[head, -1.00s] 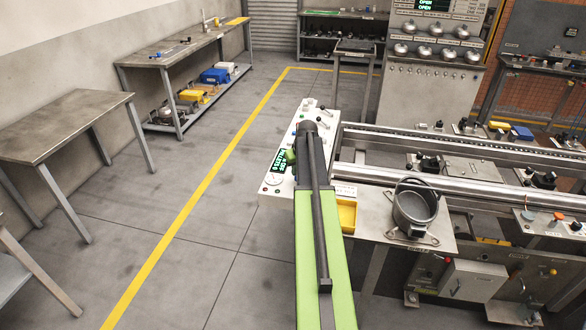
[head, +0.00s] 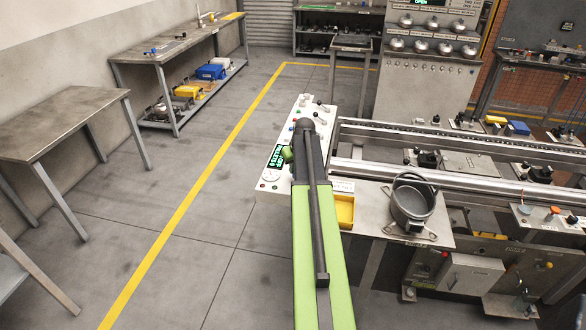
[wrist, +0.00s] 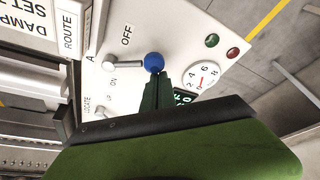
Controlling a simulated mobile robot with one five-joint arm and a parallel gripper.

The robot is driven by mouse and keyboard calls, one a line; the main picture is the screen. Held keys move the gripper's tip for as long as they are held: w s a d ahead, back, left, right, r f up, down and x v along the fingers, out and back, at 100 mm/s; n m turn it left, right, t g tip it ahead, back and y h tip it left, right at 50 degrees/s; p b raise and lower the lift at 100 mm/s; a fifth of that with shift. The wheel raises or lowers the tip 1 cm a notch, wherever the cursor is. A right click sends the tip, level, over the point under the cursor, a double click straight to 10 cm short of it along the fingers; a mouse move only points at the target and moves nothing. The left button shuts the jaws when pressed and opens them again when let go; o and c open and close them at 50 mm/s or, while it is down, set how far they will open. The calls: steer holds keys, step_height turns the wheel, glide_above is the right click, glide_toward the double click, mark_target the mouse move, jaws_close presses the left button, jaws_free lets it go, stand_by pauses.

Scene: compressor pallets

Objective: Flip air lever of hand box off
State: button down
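The hand box (head: 268,193) is a white panel at the left end of the conveyor, partly hidden by my arm in the head view. In the wrist view its white face (wrist: 205,58) carries OFF and ON labels. The air lever, with a blue ball knob (wrist: 154,62) and a silver shaft, points right between these labels. My gripper (wrist: 161,76) has its dark green fingers close together, with the tips right at the ball's lower side. I cannot tell whether they touch it. No object shows between the fingers.
A second silver lever (wrist: 112,112) sits near the LOCATE and UP labels. A gauge (wrist: 200,77), and green and red buttons, are on the same face. A yellow bin (head: 345,211) and a grey pot (head: 411,204) stand right of my arm.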

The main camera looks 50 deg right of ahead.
steer(key=w, duration=0.2)
steer(key=w+d+r, duration=0.1)
steer(key=shift+w+p, duration=0.1)
steer(key=shift+p, duration=0.2)
steer(key=d+p+v, duration=0.1)
steer(key=p+v, duration=0.8)
steer(key=shift+a+r, duration=0.4)
